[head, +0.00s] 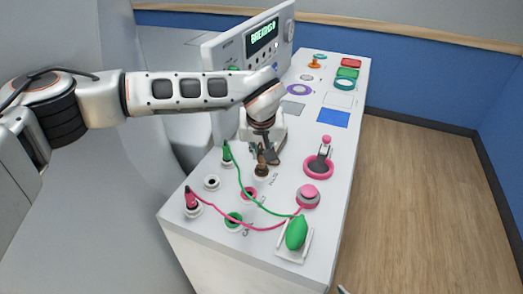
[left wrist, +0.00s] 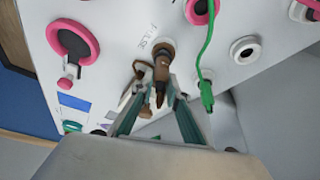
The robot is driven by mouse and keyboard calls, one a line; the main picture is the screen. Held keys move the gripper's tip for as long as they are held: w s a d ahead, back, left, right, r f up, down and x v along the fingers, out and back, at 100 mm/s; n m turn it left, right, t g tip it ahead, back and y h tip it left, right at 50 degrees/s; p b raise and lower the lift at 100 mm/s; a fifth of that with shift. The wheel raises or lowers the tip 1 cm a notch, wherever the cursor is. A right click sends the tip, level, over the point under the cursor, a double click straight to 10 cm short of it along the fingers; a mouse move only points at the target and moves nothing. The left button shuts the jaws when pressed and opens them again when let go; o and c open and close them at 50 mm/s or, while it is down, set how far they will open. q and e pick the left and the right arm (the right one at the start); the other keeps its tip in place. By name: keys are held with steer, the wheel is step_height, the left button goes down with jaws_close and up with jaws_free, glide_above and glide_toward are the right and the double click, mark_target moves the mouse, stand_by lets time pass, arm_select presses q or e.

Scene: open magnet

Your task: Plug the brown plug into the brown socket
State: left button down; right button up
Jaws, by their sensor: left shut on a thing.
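My left gripper (head: 265,157) is shut on the brown plug (head: 262,166) over the near part of the white panel. In the left wrist view, the plug (left wrist: 159,85) sits between the two fingertips (left wrist: 157,92). Its brown cable (left wrist: 141,68) loops beside the left finger. The brown socket (left wrist: 165,48) shows just beyond the plug's end, near a printed label. The plug's end overlaps the socket in the picture, and I cannot tell whether it is inside. In the head view the plug and gripper mostly cover the socket.
A green plug (head: 227,151) and a pink plug (head: 191,197) stand upright at the left, with cables crossing the panel. Pink (head: 249,194) and green (head: 234,219) sockets lie close by. A pink-ringed lever (head: 319,163) stands right. A display box (head: 250,50) rises behind.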

arm_select(q)
steer(key=shift+f, duration=0.45)
steer(key=c, duration=1.9)
jaws_free()
